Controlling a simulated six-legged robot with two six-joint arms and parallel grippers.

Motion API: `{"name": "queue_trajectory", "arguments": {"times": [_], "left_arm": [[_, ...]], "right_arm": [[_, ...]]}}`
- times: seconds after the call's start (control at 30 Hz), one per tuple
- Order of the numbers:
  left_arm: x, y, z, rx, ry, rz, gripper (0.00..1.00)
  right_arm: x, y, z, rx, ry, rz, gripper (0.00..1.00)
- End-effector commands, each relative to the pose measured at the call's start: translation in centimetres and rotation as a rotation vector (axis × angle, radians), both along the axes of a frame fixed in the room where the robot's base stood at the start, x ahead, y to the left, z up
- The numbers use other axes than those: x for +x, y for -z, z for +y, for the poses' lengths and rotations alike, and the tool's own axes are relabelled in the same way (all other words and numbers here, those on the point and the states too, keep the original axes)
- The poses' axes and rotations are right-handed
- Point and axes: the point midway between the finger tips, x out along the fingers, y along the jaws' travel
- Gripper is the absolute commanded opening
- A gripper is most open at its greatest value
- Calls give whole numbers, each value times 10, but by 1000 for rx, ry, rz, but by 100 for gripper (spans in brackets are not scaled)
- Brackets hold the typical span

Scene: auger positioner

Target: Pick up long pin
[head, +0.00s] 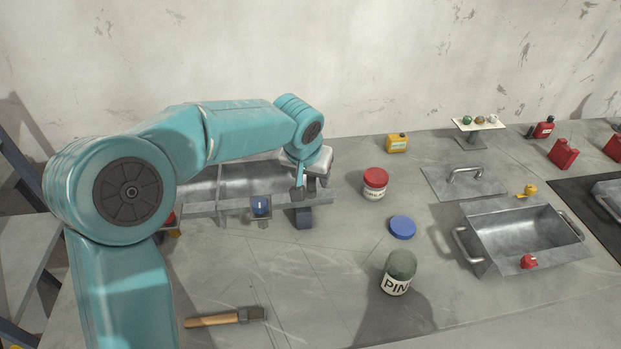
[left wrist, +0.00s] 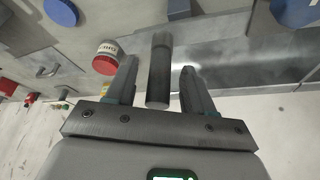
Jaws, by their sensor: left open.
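In the left wrist view a dark grey cylinder (left wrist: 159,72), which looks like the long pin, lies between the two fingers of my left gripper (left wrist: 158,88). The fingers are apart, with a visible gap on each side of it. In the head view my left gripper (head: 299,187) points down at the right end of the grey metal trough (head: 235,183). The pin is not clear there, as the gripper and arm cover that spot. My right gripper is not in view.
A red-lidded jar (head: 375,184), a blue disc (head: 402,227) and a green-topped jar labelled "PIN" (head: 398,273) stand to the right. A brush (head: 225,318) lies in front. A metal tray with handles (head: 525,240) sits farther right. The table's front middle is mostly clear.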

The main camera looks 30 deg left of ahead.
Motion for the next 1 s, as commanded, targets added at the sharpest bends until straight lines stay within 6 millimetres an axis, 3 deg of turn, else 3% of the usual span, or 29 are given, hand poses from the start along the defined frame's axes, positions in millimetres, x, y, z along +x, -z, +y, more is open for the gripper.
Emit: {"name": "queue_trajectory", "arguments": {"times": [0.07, 0.2, 0.23, 0.67, 0.87, 1.0], "left_arm": [[0, 0, 0, 0, 0, 0, 50], [0, 0, 0, 0, 0, 0, 4], [0, 0, 0, 0, 1, 0, 0], [0, -10, 0, 0, 0, -2, 0], [1, -48, -1, 0, -1, -6, 0], [1, -93, -1, -2, 0, -8, 0]], "right_arm": [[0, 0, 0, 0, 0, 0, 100], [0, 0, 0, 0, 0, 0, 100], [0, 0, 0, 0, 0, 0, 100], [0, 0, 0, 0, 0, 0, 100], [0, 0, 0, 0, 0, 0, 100], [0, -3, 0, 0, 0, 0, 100]]}}
